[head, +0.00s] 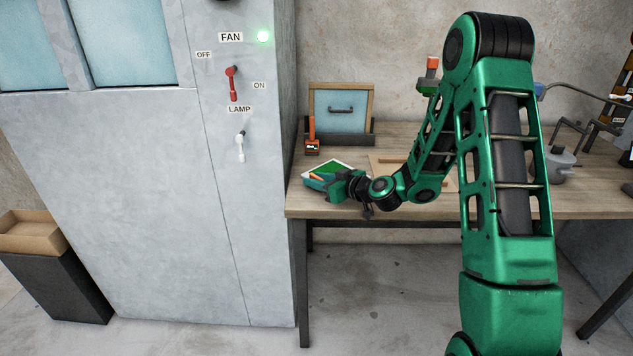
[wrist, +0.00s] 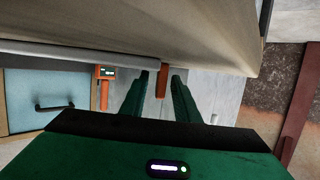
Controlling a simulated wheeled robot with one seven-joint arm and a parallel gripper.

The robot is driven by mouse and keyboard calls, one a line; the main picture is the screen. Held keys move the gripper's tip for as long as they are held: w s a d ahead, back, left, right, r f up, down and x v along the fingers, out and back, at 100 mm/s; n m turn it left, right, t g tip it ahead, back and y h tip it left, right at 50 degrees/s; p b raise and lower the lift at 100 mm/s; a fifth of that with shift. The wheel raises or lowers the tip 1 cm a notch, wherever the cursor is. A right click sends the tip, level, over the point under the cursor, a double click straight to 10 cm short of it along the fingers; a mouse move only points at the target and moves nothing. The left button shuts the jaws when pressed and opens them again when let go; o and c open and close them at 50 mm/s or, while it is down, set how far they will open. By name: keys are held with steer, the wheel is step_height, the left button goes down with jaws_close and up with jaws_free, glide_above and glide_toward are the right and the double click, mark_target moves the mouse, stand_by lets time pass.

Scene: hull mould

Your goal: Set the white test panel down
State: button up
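A flat panel (head: 345,166) with a white rim and a green middle lies near the left end of the workbench in the head view. In the wrist view, which looks upside down, a pale strip (wrist: 60,53) looks like its edge, low along the bench top. My gripper (head: 310,179) is low over the bench at the panel's near left side. In the wrist view my gripper (wrist: 160,78) has its fingers apart. An orange piece (wrist: 162,82) stands between them with a gap on each side. Whether it joins the panel I cannot tell.
The workbench (head: 480,200) carries a blue-fronted box (head: 341,110), an orange-handled device with a display (head: 312,146), a thin brown board (head: 385,163) and a grey pot (head: 560,160). The grey cabinet (head: 150,200) with fan and lamp switches stands close on the left.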

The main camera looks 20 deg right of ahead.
steer(key=shift+r, duration=0.2)
steer(key=v, duration=1.2)
steer(key=s+d+f+g+h, duration=0.1)
steer(key=s+f+g+h, duration=0.1)
steer(key=s+g, duration=0.75)
steer(key=s+d+r+m+g+h, duration=0.1)
steer(key=s+d+r+m, duration=0.1)
steer(key=s, duration=0.7)
steer(key=s+d+r+m+g+h, duration=0.1)
steer(key=s+d+m, duration=0.3)
steer(key=s, duration=0.6)
steer(key=s+d+r+m+g+h, duration=0.1)
steer(key=s+d+r+m, duration=0.3)
steer(key=s, duration=0.5)
steer(key=shift+s+m+g+h, duration=0.35)
steer(key=shift+m+h, duration=0.35)
steer(key=shift+m, duration=0.2)
steer(key=shift+d+r, duration=0.1)
steer(key=shift+r, duration=0.05)
